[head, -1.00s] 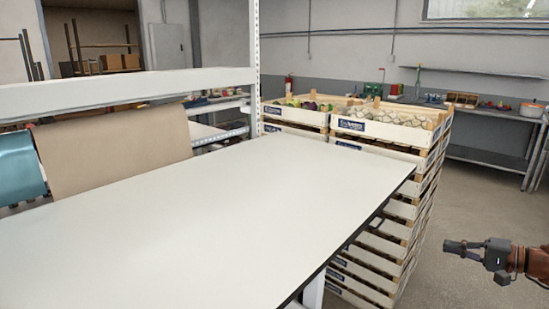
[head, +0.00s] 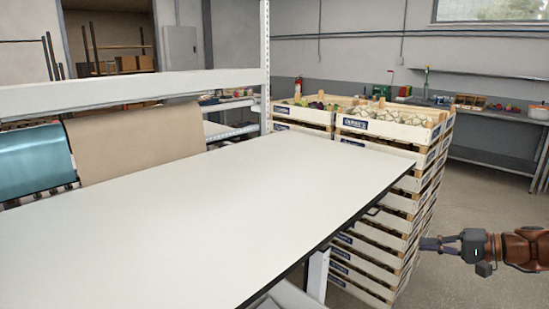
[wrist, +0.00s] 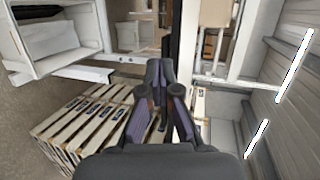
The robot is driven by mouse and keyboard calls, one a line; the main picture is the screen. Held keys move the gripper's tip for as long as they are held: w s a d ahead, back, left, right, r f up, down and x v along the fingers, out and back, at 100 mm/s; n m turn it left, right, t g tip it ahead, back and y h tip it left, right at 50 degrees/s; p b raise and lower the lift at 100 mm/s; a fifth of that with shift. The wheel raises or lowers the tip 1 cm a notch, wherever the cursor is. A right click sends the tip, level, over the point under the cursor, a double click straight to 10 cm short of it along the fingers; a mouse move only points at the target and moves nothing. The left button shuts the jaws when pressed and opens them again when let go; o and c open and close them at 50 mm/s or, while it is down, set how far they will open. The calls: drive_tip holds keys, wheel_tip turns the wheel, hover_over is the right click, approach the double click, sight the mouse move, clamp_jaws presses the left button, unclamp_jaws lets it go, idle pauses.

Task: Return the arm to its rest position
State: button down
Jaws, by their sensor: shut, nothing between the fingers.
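My gripper (head: 430,243) is at the right of the head view, on the end of my orange-brown arm. It is past the right edge of the table and in front of the stacked crates in the picture. It points left and its fingers are shut and empty. In the wrist view my gripper (wrist: 160,75) is at the middle, with the crate stack (wrist: 85,120) to its left and below. I cannot tell the exact gap between the fingers and the crates.
A bare white table (head: 200,205) fills the front left. Stacked wooden crates (head: 385,130) with produce on top stand at its far right corner. A brown paper sheet (head: 135,140) and a blue roll (head: 40,160) are at the back left. Open floor (head: 490,205) lies to the right.

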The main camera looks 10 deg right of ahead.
drive_tip(key=s+a+r+n+g, duration=0.1)
drive_tip(key=a+n+g, duration=0.15)
drive_tip(key=a, duration=0.65)
drive_tip(key=s+a+r+n+g, duration=0.1)
drive_tip(key=s+a+g, duration=0.15)
drive_tip(key=a, duration=0.65)
drive_tip(key=s+a+f+n+g+h, duration=0.1)
drive_tip(key=s+a+n+g+h, duration=0.2)
drive_tip(key=s+a, duration=0.6)
drive_tip(key=s+f+g+h, duration=0.1)
drive_tip(key=s+f+h, duration=0.1)
drive_tip(key=s, duration=0.4)
drive_tip(key=s+f+n+g+h, duration=0.1)
drive_tip(key=s+f+h, duration=0.2)
drive_tip(key=s, duration=0.4)
drive_tip(key=s+f+h+p, duration=0.1)
drive_tip(key=s+f+h, duration=0.1)
drive_tip(key=s, duration=0.5)
drive_tip(key=shift+d+f+g+h, duration=0.15)
drive_tip(key=shift+d+g+h, duration=0.25)
drive_tip(key=shift+h, duration=0.4)
